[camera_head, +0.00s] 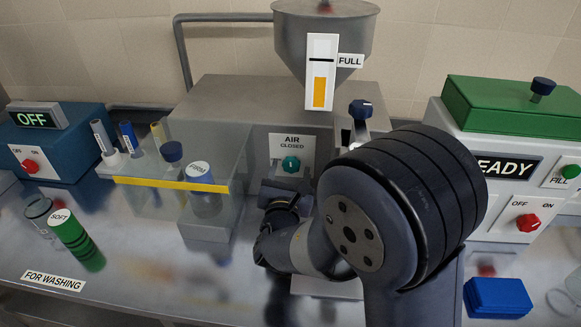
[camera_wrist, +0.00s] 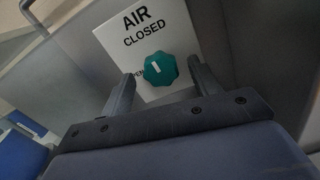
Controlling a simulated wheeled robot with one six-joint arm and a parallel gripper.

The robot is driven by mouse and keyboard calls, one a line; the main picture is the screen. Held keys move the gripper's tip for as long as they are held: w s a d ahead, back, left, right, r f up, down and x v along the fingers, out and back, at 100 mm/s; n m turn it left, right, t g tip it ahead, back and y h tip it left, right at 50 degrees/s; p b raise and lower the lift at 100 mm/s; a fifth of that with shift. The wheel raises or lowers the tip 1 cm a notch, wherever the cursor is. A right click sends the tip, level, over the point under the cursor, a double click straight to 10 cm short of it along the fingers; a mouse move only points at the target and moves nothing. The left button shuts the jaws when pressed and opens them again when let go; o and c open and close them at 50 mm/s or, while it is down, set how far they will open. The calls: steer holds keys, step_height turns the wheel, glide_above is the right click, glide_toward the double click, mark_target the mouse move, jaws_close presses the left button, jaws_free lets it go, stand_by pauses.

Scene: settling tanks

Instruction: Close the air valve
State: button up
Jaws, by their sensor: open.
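The air valve is a teal knob (camera_head: 291,164) on a white plate marked AIR and CLOSED, on the front of the grey tank unit. In the wrist view the knob (camera_wrist: 162,69) shows a short white mark pointing up toward the word CLOSED. My gripper (camera_wrist: 160,72) is open, with one finger on each side of the knob in the picture and gaps showing. I cannot tell whether the fingertips reach around it. In the head view my gripper (camera_head: 288,190) is just below the plate, partly hidden by my arm.
A clear-walled shelf with a yellow edge (camera_head: 170,184) holds several vials left of the valve. A hopper (camera_head: 325,35) with a FULL gauge stands above. A green-lidded machine (camera_head: 510,105) is at right, a blue box (camera_head: 497,296) in front.

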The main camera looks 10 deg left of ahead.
steer(key=shift+w, duration=0.65)
steer(key=c, duration=1)
steer(key=shift+f, duration=0.1)
steer(key=shift+f+b, duration=0.1)
steer(key=shift+b, duration=0.55)
steer(key=shift+m+b, duration=0.4)
steer(key=shift+b, duration=0.1)
steer(key=shift+r, duration=0.2)
